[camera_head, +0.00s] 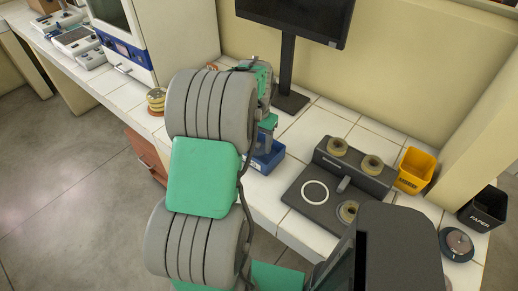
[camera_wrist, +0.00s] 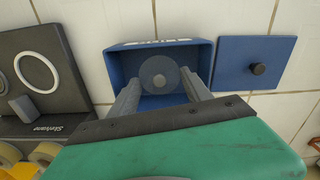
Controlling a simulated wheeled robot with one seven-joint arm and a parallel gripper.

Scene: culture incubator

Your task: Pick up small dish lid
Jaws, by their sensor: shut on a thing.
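In the wrist view, the small dish lid (camera_wrist: 157,66) is a grey round disc with a small round centre. It sits between the two fingers of my gripper (camera_wrist: 159,80), which is shut on it. Behind and around it is an open blue box (camera_wrist: 201,52). I cannot tell whether the lid is inside the box or just above it. In the head view, my gripper (camera_head: 268,124) is above the blue box (camera_head: 265,164), and the lid does not show there.
A blue square cover with a black knob (camera_wrist: 252,60) lies right of the box in the wrist view. A dark device with a white ring (camera_head: 309,207), a yellow bin (camera_head: 414,170) and a monitor stand (camera_head: 288,103) are close by on the tiled bench.

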